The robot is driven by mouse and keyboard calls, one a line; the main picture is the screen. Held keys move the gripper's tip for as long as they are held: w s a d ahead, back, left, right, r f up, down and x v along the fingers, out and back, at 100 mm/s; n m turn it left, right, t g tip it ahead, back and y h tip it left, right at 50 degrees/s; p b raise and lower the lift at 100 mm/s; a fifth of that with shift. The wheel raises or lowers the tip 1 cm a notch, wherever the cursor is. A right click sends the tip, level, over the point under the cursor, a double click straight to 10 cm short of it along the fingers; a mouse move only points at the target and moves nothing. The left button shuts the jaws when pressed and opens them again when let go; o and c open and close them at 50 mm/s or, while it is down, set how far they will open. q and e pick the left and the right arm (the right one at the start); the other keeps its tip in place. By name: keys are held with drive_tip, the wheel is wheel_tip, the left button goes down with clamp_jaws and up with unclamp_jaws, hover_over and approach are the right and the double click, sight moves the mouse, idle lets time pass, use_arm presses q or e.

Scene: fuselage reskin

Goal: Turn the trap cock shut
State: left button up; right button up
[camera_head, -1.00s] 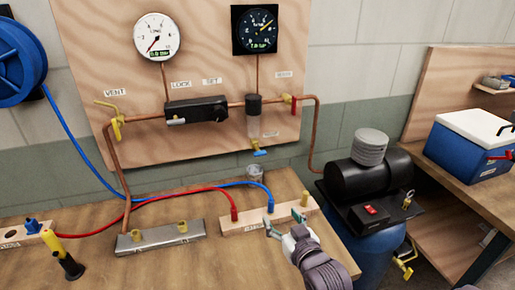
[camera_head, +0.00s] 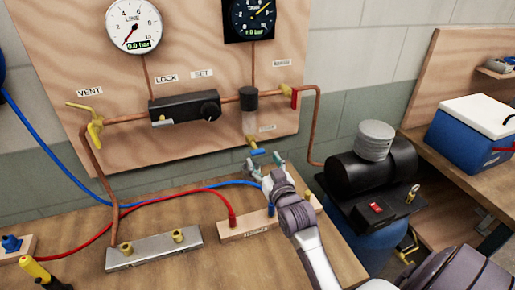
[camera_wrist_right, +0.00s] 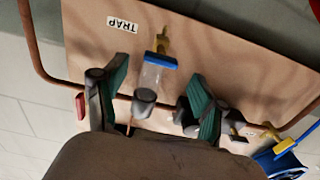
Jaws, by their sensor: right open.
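The trap cock, with a blue handle (camera_head: 258,152) and a yellow body, hangs under the clear trap bowl (camera_head: 249,122) on the wooden panel. Its blue handle lies crosswise to the bowl. In the right wrist view, which is upside down, the blue handle (camera_wrist_right: 161,60) shows between the fingers, near the TRAP label (camera_wrist_right: 122,24). My right gripper (camera_head: 266,167) is open and empty, just below and in front of the cock; I see no contact. Its green-padded fingers spread either side of the bowl in the wrist view (camera_wrist_right: 158,80). My left gripper is out of view.
A copper pipe (camera_head: 310,130) runs along the panel and down on the right, with a red-handled valve (camera_head: 294,97). Blue and red hoses (camera_head: 150,197) cross the bench below. A black compressor (camera_head: 370,170) stands at the right.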

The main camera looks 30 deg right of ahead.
sight(259, 153)
drive_tip(key=x, duration=0.4)
drive_tip(key=shift+r+p, duration=0.1)
drive_tip(key=shift+p, duration=0.2)
drive_tip(key=shift+w+d, duration=0.1)
drive_tip(key=shift+w, duration=0.4)
drive_tip(key=shift+c, duration=0.9)
drive_tip(key=c, duration=1)
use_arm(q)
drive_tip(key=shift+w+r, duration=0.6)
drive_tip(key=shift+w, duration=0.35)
